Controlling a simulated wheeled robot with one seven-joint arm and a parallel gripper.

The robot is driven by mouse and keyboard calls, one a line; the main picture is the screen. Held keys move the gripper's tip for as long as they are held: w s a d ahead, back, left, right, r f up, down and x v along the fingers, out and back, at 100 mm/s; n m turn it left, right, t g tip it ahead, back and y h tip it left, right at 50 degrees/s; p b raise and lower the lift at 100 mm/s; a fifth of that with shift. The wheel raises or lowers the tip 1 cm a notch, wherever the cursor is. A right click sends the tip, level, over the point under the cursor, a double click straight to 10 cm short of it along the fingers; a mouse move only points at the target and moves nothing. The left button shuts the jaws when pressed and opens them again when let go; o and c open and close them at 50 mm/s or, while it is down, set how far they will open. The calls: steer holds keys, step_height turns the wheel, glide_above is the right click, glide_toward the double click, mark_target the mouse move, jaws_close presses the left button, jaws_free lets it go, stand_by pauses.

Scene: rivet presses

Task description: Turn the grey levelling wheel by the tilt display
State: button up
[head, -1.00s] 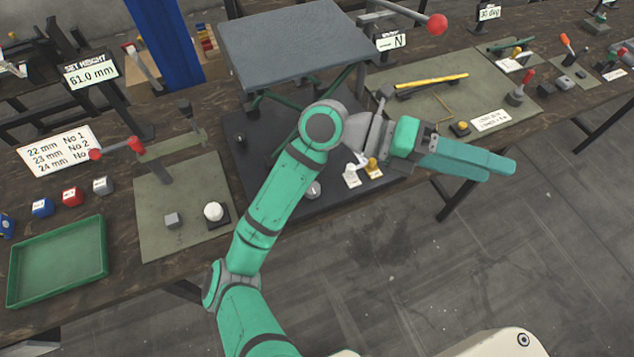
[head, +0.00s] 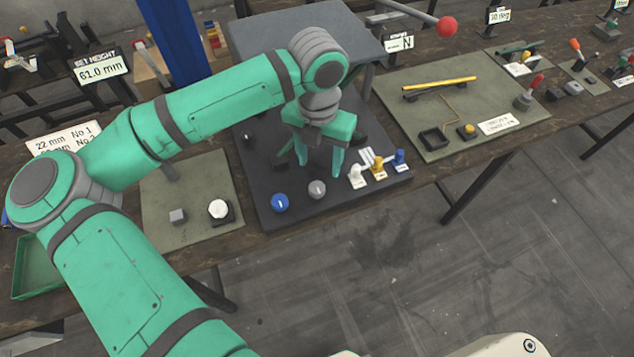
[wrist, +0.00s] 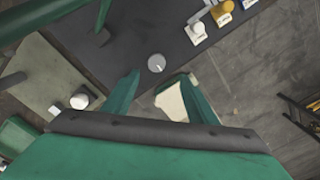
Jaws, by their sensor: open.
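A small round grey wheel (head: 317,188) with a light mark sits near the front of the dark base plate. It also shows in the wrist view (wrist: 156,63), uncovered, just beyond the space between my fingertips. My gripper (head: 320,163) points down behind and above it, open and empty. In the wrist view its two fingers (wrist: 159,80) are spread apart, and I see no contact with the wheel. A display reading N (head: 399,43) stands behind at the right and one reading degrees (head: 499,15) farther right. I cannot tell which is the tilt display.
A blue knob (head: 280,203) is left of the wheel; white (head: 357,176), yellow (head: 378,167) and blue (head: 400,158) levers are to its right. A grey raised platform (head: 262,40) and a red-ball lever (head: 446,26) are behind. Open floor lies in front.

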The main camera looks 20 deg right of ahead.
mark_target(317, 187)
steer(key=f, duration=1)
steer(key=shift+w+a+f, duration=0.15)
steer(key=shift+a+f, duration=0.1)
steer(key=shift+f, duration=0.1)
steer(key=c, duration=1.1)
